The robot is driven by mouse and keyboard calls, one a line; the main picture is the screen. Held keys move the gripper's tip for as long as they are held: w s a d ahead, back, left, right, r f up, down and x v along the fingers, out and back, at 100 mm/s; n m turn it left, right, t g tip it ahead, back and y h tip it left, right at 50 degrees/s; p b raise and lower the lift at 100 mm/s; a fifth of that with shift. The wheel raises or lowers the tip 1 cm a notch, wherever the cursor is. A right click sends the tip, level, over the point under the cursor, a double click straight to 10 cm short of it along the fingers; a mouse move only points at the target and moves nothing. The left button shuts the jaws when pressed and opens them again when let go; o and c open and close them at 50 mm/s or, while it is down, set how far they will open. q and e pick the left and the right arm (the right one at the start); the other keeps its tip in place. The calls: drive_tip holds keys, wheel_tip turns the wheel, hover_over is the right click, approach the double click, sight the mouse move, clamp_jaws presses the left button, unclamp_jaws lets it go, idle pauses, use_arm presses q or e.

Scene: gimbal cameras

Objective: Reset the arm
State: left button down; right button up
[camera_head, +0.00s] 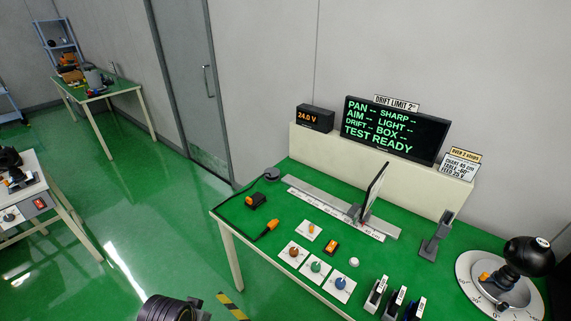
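A dark ribbed part (168,309), seemingly of my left arm or gripper, shows at the bottom edge, left of the bench. It is cut off by the frame, and no fingertips show. It is apart from the bench and holds nothing that I can see. My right arm and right gripper are not in view.
The green bench (262,222) holds a screen reading TEST READY (394,131), a rail with an upright plate (373,191), several knob cards, an orange-tipped cable (267,229) and a black gimbal camera (528,257) on a round dial. Open green floor (150,210) lies left.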

use_arm(q)
drive_tip(key=s+f+g, duration=0.1)
drive_tip(key=s+f, duration=0.1)
drive_tip(key=f, duration=1.4)
drive_tip(key=s+f, duration=0.3)
drive_tip(key=f, duration=1.4)
drive_tip(key=s+a+f, duration=0.2)
drive_tip(key=s+f, duration=0.6)
drive_tip(key=s, duration=0.2)
drive_tip(key=s+a+f+g, duration=0.1)
drive_tip(key=s+a+f, duration=0.1)
drive_tip(key=s+f, duration=0.7)
drive_tip(key=shift+s+f, duration=0.15)
drive_tip(key=shift+s, duration=0.7)
drive_tip(key=shift+a, duration=0.1)
drive_tip(key=shift+w+m, duration=0.1)
drive_tip(key=shift+m, duration=0.2)
